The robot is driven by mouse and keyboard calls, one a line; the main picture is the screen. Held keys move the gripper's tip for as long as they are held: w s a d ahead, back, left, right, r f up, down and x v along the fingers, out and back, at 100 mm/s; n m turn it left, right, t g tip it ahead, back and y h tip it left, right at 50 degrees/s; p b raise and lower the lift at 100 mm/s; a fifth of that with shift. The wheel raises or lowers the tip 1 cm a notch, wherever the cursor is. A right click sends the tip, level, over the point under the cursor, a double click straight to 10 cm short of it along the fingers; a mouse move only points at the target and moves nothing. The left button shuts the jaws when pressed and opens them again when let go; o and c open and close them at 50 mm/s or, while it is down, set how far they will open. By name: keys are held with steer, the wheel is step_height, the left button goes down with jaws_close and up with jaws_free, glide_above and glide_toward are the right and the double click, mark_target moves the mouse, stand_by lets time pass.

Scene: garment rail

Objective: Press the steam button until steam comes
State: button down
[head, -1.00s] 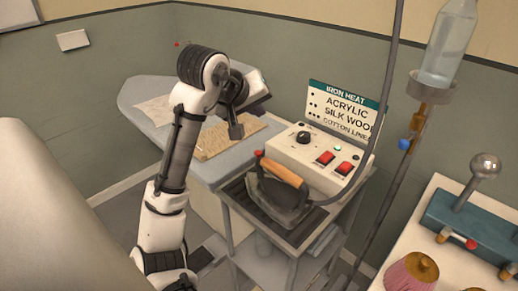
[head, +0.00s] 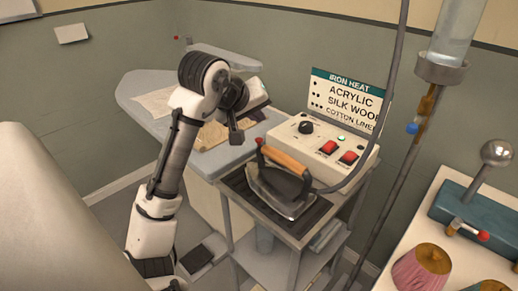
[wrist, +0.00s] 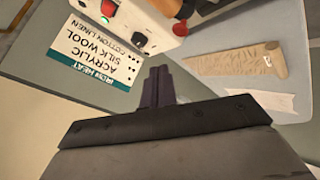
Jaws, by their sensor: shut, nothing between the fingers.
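The steam iron (head: 282,194) rests on a dark rest plate (head: 241,186) on the stand, with a brown wooden handle (head: 286,161). Behind the iron is a white control box (head: 300,138) with a black dial (head: 306,127), two red switches (head: 328,147) and a lit green lamp (head: 341,138). My gripper (head: 236,137) is shut and empty, left of the handle and apart from it. No steam shows.
An ironing board (head: 141,89) with a tan cloth (head: 212,135) lies behind my gripper. A sign (head: 345,98) stands behind the box. A cable (head: 389,130) hangs at the right, near a bottle (head: 449,40) on a pole. A side table (head: 395,222) stands far right.

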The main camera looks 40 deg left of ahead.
steer(key=shift+f+b, duration=0.6)
steer(key=shift+f, duration=1.1)
stand_by(0.6)
steer(key=shift+f, duration=0.4)
steer(key=shift+f+b, duration=0.35)
steer(key=shift+f, duration=0.1)
stand_by(0.5)
stand_by(0.3)
steer(key=shift+r+p, duration=0.85)
step_height(320, 180, up, 5)
steer(key=p, duration=0.4)
steer(key=shift+p, duration=0.3)
